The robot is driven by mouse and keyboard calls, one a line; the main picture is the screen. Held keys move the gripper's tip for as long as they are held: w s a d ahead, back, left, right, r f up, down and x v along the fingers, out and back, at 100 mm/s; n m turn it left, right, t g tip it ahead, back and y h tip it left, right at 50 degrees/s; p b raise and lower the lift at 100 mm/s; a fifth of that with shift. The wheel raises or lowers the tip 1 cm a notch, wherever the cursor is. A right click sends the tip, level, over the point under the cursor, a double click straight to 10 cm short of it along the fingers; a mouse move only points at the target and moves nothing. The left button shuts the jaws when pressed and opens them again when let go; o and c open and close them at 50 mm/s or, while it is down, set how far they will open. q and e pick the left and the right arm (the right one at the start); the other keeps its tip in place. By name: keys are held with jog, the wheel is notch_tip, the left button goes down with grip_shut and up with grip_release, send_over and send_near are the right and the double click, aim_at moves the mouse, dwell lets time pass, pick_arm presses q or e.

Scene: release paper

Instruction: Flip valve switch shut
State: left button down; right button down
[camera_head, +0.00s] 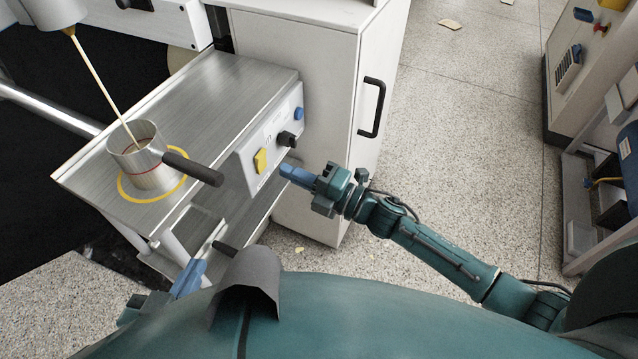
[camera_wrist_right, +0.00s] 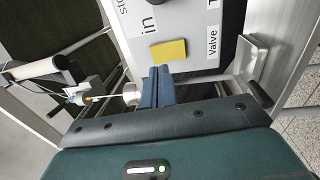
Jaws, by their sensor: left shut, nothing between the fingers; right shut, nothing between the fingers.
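The yellow valve switch (camera_head: 260,160) is on the sloped front of a light grey control box (camera_head: 245,165). In the right wrist view the yellow switch (camera_wrist_right: 168,50) lies just beyond my fingertips, beside a "Valve" label (camera_wrist_right: 212,42). My right gripper (camera_head: 297,175) is shut and empty, its blue fingers pointing at the box's lower edge, right of and below the switch. I cannot tell whether they touch the panel. My left gripper (camera_head: 188,278) is shut, low at the left below the bench, partly hidden by my body.
A black knob (camera_head: 287,139) and a blue button (camera_head: 298,113) share the panel. A metal pot (camera_head: 146,160) stands on the steel bench (camera_head: 205,95) within a yellow ring, under a pale stream from a nozzle (camera_head: 69,5). Its dark handle (camera_head: 195,168) juts toward the box. A white cabinet (camera_head: 315,95) stands behind.

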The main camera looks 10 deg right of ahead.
aim_at(262, 159)
jog(key=shift+x, duration=1.95)
jog(key=shift+r, duration=0.1)
